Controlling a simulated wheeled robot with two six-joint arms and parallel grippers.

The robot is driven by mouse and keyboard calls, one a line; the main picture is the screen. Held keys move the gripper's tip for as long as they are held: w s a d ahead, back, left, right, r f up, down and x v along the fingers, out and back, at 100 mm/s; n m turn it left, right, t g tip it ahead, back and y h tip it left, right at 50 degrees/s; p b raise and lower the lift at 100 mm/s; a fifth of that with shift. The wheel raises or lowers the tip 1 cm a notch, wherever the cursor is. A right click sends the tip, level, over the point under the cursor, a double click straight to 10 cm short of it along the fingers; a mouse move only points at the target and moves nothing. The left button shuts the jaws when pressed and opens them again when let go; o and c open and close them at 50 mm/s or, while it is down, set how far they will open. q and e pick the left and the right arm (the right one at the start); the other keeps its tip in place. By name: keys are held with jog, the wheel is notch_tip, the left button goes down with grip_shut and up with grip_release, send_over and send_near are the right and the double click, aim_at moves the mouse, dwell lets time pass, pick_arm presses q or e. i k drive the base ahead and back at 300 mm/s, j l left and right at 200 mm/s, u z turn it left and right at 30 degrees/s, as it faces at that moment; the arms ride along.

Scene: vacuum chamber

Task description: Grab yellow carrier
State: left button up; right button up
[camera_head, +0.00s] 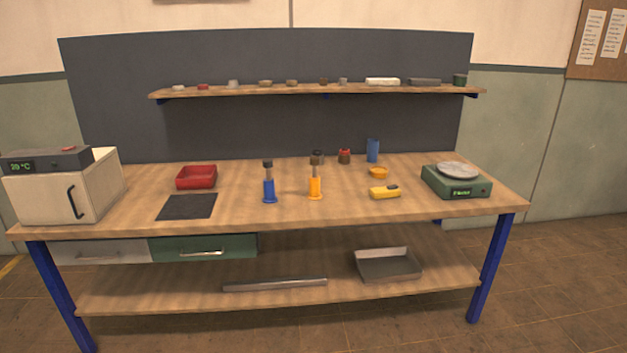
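A yellow-orange upright holder (315,190), which looks like the yellow carrier, stands on the workbench near the middle. It has a round foot and a dark-topped piece at its upper end. A similar blue holder (269,190) with a dark top stands just to its left, apart from it. Two other yellow things lie to the right: a small round orange-yellow dish (378,173) and a yellow handheld device (384,192). Neither of my grippers is in view.
The wooden workbench (240,175) bears a white box oven (60,190), red tray (197,177), black mat (187,207), dark jar (317,157), red-topped jar (344,156), blue cylinder (373,150) and green scale (456,182). A shelf (300,91) hangs behind. The bench front before the holders is clear.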

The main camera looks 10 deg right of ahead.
aim_at(315, 194)
jog(key=i+l+u, duration=0.15)
jog(key=i+l, duration=0.4)
jog(key=i+l+u, duration=0.1)
jog(key=i+l, duration=0.4)
jog(key=l, duration=0.2)
